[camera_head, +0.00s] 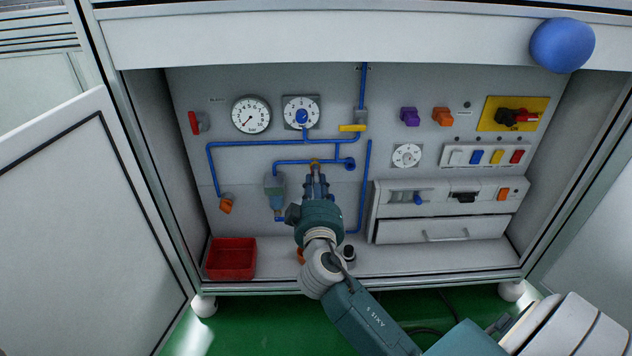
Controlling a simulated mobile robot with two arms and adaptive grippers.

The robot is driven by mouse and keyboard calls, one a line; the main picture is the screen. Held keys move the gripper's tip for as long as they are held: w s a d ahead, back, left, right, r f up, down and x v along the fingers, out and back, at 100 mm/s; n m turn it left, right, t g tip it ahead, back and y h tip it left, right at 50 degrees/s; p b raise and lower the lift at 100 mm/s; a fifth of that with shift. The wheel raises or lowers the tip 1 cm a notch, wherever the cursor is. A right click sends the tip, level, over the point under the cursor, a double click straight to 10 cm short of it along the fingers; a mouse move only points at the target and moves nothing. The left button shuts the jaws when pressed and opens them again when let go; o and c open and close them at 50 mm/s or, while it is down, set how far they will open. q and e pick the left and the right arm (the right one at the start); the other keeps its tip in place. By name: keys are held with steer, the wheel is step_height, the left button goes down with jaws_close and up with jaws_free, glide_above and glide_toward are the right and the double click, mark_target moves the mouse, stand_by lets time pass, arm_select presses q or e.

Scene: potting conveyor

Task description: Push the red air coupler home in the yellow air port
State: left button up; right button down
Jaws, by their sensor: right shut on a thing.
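My right gripper (316,174) reaches up from below to the back panel, with its fingertips just under a small yellow fitting (314,161), which looks like the yellow air port. The fitting sits by the blue pipe on the panel. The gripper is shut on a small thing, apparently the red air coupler. The fingers mostly hide it, and its colour does not show clearly. I cannot tell whether it touches the port or how deep it sits. My left gripper is not in view.
Blue pipes (262,144) run around the gripper. A grey-green filter unit (274,189) is close on its left, and a white drawer unit (440,211) stands to the right. A red bin (231,259) stands at lower left. An open white door (85,230) bounds the left side.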

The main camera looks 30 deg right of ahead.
steer(key=shift+w+d, duration=0.1)
steer(key=shift+w, duration=0.1)
steer(key=c, duration=1.5)
jaws_free()
steer(key=shift+c, duration=0.2)
steer(key=shift+s, duration=0.1)
steer(key=v, duration=1.2)
